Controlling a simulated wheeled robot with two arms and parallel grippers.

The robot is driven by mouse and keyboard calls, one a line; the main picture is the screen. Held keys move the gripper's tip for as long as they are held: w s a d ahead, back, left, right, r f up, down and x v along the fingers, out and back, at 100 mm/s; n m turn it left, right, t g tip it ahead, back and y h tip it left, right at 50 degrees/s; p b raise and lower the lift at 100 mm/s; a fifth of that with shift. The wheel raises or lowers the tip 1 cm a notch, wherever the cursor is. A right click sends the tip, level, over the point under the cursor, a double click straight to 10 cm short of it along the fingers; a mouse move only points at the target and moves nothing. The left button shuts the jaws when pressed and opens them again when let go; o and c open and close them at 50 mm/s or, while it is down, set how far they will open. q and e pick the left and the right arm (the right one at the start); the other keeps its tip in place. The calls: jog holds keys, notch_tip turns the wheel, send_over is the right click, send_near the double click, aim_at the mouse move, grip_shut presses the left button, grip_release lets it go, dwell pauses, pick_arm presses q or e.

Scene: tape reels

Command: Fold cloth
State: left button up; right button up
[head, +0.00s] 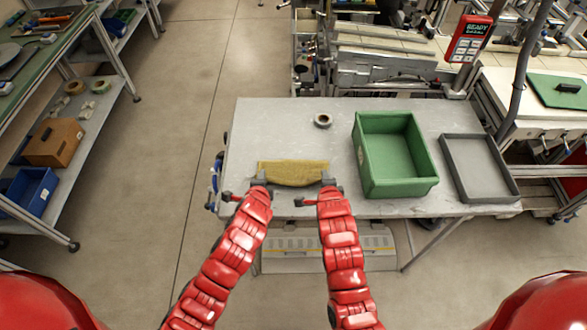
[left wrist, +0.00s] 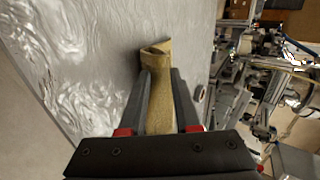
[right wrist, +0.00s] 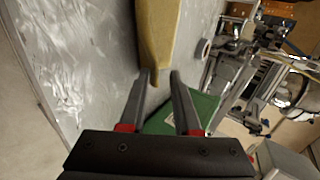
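A yellow-tan cloth (head: 292,173) lies as a wide, short strip near the front of the grey table, its lower edge curved. My left gripper (head: 258,182) is at its left end. In the left wrist view the cloth (left wrist: 160,95) runs between the parted fingers of that gripper (left wrist: 160,75), and its far end looks curled over. My right gripper (head: 328,181) is at the right end of the cloth. In the right wrist view its fingers (right wrist: 160,75) are apart, with the cloth's narrow end (right wrist: 155,45) at the left fingertip.
On the table (head: 270,125), a tape reel (head: 322,120) lies behind the cloth. A green bin (head: 367,180) stands to the right, with a grey tray (head: 484,190) beyond it.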

pick_arm(q)
jog(key=o, duration=0.3)
pick_arm(e)
jog(key=o, duration=0.3)
pick_arm(q)
jog(key=r, duration=0.1)
jog(key=s+r, duration=0.1)
jog(key=r, duration=0.1)
jog(key=shift+s, duration=0.1)
pick_arm(e)
jog(key=r, duration=0.1)
jog(key=s+r, duration=0.1)
jog(key=r, duration=0.1)
pick_arm(q)
jog(key=s+r, duration=0.5)
jog(key=r, duration=0.1)
pick_arm(e)
jog(key=s+r, duration=0.5)
jog(key=r, duration=0.1)
